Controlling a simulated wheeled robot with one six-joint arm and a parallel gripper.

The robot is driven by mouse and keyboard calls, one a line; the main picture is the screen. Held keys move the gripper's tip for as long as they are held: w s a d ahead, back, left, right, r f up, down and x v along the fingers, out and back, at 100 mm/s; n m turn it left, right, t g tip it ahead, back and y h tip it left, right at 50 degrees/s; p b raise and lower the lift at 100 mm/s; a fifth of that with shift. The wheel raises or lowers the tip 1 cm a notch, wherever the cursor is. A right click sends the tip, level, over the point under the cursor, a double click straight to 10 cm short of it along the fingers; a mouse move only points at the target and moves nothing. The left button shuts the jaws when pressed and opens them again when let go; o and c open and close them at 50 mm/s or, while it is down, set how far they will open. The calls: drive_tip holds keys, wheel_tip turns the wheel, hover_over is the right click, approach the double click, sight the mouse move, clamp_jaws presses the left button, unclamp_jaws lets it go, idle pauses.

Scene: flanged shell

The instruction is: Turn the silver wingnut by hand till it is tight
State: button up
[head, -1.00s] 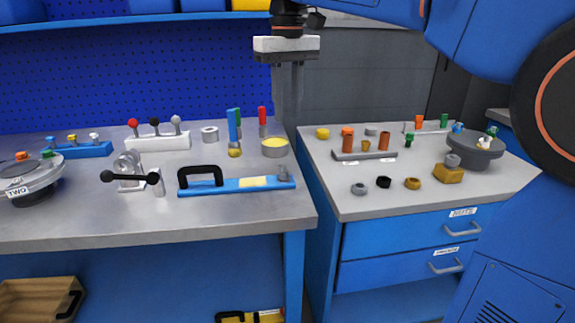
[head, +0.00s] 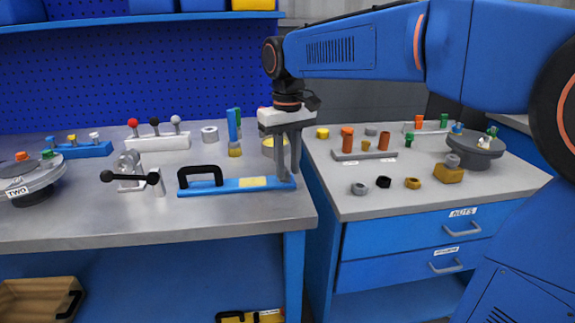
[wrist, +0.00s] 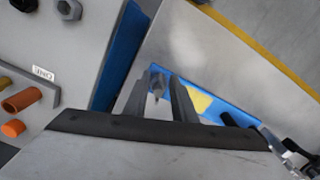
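A small silver-grey wingnut (wrist: 157,86) stands at the end of a blue bar fixture (head: 236,186), which has a black handle and a pale yellow label. The bar also shows in the wrist view (wrist: 221,108). My gripper (head: 288,176) points down over the right end of the bar. In the wrist view its two fingers (wrist: 160,80) are apart, with the wingnut seen in the gap between them. No finger clearly touches the wingnut. In the head view the fingers mostly hide the wingnut.
A lever clamp with a black bar (head: 130,177) stands left of the fixture. Blue and yellow upright pieces (head: 234,130) and a yellow-topped dish (head: 267,143) stand behind it. A gap separates this bench from the right cabinet (head: 405,205), which holds loose nuts.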

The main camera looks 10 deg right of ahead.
drive_tip(key=shift+f, duration=0.1)
drive_tip(key=shift+c, duration=0.7)
clamp_jaws()
